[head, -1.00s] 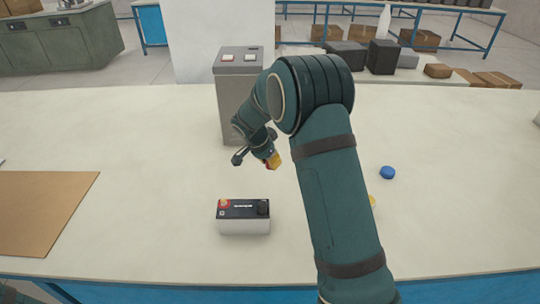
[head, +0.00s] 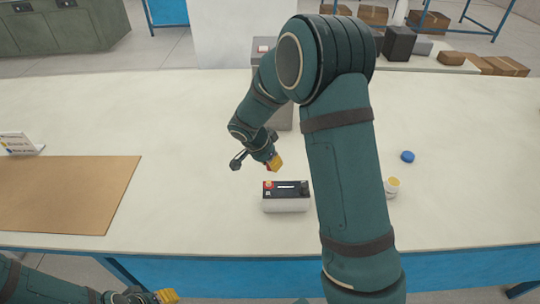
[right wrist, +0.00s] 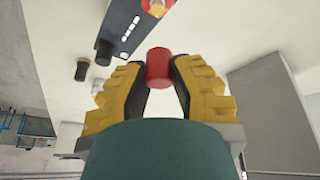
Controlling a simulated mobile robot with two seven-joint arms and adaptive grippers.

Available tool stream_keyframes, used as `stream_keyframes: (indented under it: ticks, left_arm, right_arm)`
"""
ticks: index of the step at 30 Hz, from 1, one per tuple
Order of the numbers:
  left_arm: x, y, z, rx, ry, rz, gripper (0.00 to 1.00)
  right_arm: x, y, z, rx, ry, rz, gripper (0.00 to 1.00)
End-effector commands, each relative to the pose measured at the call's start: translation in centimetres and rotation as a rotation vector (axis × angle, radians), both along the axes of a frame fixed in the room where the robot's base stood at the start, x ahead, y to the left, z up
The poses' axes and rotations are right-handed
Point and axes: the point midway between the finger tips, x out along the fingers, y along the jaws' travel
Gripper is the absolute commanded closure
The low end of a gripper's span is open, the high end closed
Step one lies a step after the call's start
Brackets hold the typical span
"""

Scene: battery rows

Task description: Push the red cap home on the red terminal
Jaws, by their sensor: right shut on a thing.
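The battery (head: 287,205), white with a black top, stands upright on the table in the head view. Its red terminal (head: 268,185) is at the top's left end, and shows at the top edge of the right wrist view (right wrist: 156,6). My right gripper (head: 273,163) is shut on the red cap (right wrist: 158,68), which sits between the yellow-padded fingertips. The cap is in the air, apart from the terminal, just behind the battery in the head view. My left gripper (head: 168,297) is at the bottom edge, low left; its opening is unclear.
A grey box (head: 284,117) stands behind my right arm, partly hidden. A blue cap (head: 407,157) and a small yellow-topped jar (head: 392,188) lie to the right. A brown mat (head: 65,195) and a small sign (head: 20,143) are at left. The table between mat and battery is clear.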

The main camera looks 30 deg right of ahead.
Motion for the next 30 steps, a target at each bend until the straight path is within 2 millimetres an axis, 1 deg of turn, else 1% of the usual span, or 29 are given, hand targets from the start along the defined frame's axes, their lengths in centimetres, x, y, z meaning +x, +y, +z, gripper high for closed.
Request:
stream_keyframes:
  ticks: [1,5,11,24,30]
  left_arm:
    - [0.0,0.0,0.3,0.0,-0.001,0.0,0.54]
    - [0.1,0.0,0.5,0.0,-0.002,0.002,0.54]
    - [0.1,0.0,0.2,0.0,-0.002,0.001,0.54]
    - [0.1,-0.1,-1.1,0.003,0.0,0.001,0.54]
    - [0.1,-0.1,-1.3,0.003,0.0,0.001,0.54]
  right_arm:
    - [-0.2,0.1,0.3,0.0,0.0,0.001,0.99]
    - [-0.4,0.2,0.3,0.0,0.001,0.002,0.99]
    - [-0.4,0.2,-0.3,-0.001,0.003,0.001,0.99]
    - [-0.4,0.3,-3.5,0.0,0.003,0.001,0.99]
    - [-0.4,0.2,-4.2,0.001,0.001,0.003,0.99]
